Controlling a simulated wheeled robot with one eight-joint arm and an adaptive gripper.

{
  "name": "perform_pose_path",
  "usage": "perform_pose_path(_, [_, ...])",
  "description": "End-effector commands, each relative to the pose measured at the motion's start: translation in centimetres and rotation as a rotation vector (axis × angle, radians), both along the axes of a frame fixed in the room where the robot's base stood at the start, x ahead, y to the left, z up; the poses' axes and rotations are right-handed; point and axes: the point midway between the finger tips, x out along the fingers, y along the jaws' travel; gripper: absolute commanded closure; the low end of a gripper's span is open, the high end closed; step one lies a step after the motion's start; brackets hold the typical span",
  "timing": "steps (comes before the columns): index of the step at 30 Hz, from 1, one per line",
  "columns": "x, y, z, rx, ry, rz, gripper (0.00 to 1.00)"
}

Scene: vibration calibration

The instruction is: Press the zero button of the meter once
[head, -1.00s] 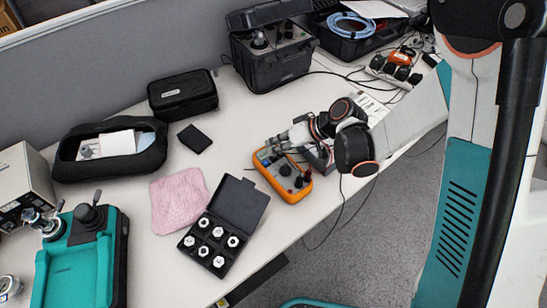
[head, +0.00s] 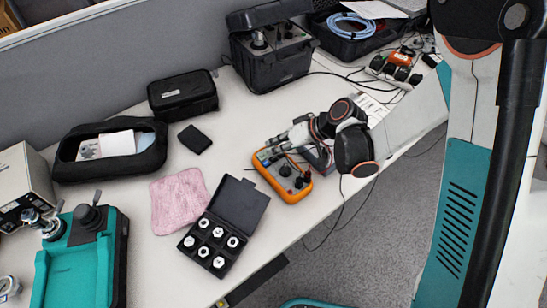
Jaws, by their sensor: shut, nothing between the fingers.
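My gripper (head: 270,145) is shut and empty. It hangs over the meter's upper left end, where the display lies. I cannot tell whether the fingertips touch the meter. The zero button is too small to make out, or is hidden by the fingers.
An open black case of metal adapters (head: 240,206) and a pink cloth (head: 179,201) lie left of the meter. A black instrument case (head: 270,66) stands behind. Cables hang over the table's front edge. Bare table shows between the cloth and the black wallet (head: 195,139).

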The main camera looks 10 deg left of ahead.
Motion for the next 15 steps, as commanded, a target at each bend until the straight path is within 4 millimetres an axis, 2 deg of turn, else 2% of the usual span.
perform_pose_path(7, [-0.01,0.00,-0.81,0.000,0.000,0.000,1.00])
perform_pose_path(15, [-0.01,-0.01,-0.78,0.000,0.000,0.000,1.00])
